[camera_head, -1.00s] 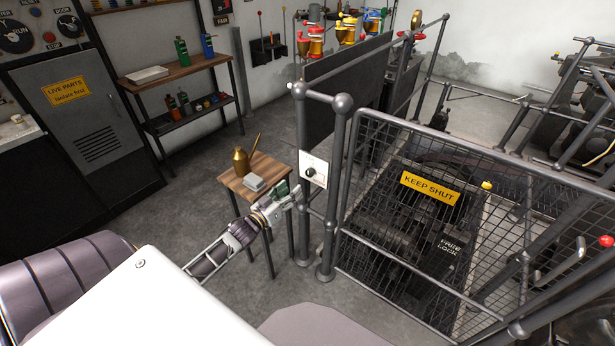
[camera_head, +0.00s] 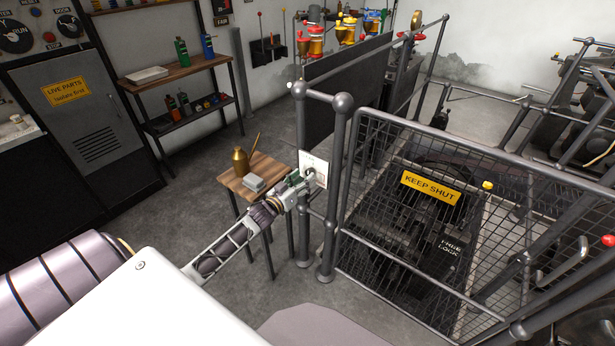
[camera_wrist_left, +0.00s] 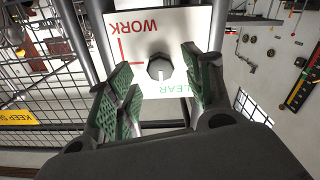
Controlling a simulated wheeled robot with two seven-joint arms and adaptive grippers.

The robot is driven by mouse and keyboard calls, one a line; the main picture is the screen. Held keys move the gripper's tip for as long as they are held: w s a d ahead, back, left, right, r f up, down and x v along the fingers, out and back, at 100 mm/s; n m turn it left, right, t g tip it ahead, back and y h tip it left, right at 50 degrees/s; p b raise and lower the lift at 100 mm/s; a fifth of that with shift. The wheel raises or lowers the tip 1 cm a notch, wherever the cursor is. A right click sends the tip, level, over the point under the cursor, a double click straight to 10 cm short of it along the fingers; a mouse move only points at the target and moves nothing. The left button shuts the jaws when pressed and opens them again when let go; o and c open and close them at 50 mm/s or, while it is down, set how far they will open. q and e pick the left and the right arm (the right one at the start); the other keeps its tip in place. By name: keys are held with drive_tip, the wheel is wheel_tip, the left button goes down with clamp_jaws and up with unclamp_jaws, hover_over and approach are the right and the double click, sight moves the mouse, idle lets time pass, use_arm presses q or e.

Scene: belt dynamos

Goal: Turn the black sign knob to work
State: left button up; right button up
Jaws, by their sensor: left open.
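The black sign knob (camera_wrist_left: 159,66) sits in the middle of a white sign plate (camera_wrist_left: 192,22), seen upside down in the left wrist view. The plate carries WORK in red and CLEAR in green. A pale mark on the knob points down in that view, towards the CLEAR side. My left gripper (camera_wrist_left: 158,72) is open, with a green-padded finger on either side of the knob; I see no contact. In the head view the left gripper (camera_head: 302,183) is at the plate (camera_head: 314,166) on the grey post, partly covering the knob. My right gripper is not in view.
A small wooden table (camera_head: 235,186) with a brass oil can (camera_head: 241,161) and a grey box (camera_head: 253,183) stands beside my left forearm. A mesh gate (camera_head: 372,160) with a KEEP SHUT sign stands right of the post (camera_head: 333,200). Floor is clear between table and shelf.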

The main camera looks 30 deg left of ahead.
use_arm(q)
drive_tip(key=w, duration=0.3)
drive_tip(key=shift+d, duration=0.15)
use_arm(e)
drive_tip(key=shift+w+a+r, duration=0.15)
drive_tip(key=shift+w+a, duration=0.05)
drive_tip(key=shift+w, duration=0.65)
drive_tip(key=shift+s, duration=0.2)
use_arm(q)
drive_tip(key=c, duration=1)
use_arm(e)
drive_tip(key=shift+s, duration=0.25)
